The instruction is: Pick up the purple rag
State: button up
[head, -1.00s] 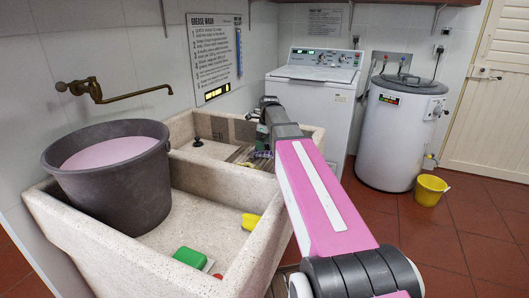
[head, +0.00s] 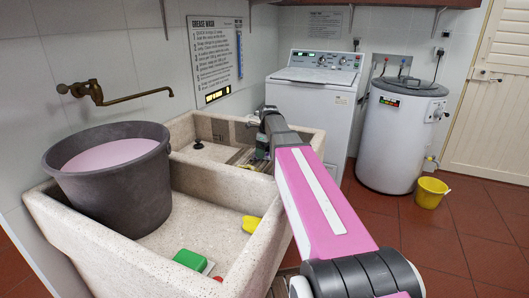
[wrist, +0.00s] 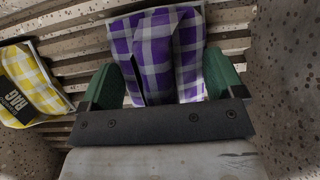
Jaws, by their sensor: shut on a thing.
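The purple, grey and white checked rag (wrist: 158,48) fills the upper middle of the wrist view. It is bunched up between the green fingers of my gripper (wrist: 162,82), which is shut on its near part. The rag's far end spreads beyond the fingertips over the ribbed surface; I cannot tell whether it still touches it. In the head view my gripper (head: 262,150) is low in the far sink basin, pointing down, and the rag cannot be made out there.
A yellow checked rag (wrist: 32,85) with a black label lies left of my gripper. Stone basin walls (wrist: 290,90) stand close on the right. In the near basin are a dark bucket (head: 110,190), a yellow item (head: 250,224) and a green block (head: 190,259). A washing machine (head: 312,100) stands behind.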

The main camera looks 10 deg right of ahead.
jog(key=shift+r, duration=0.55)
jog(key=r, duration=0.1)
jog(key=a+r, duration=0.1)
jog(key=r, duration=0.1)
jog(key=shift+s+r, duration=0.15)
jog(key=shift+r, duration=0.05)
jog(key=s+a+r, duration=0.2)
jog(key=a+r, duration=0.4)
jog(key=a, duration=0.4)
jog(key=shift+s+a+r, duration=0.15)
jog(key=shift+s+r, duration=0.05)
jog(key=shift+s, duration=0.2)
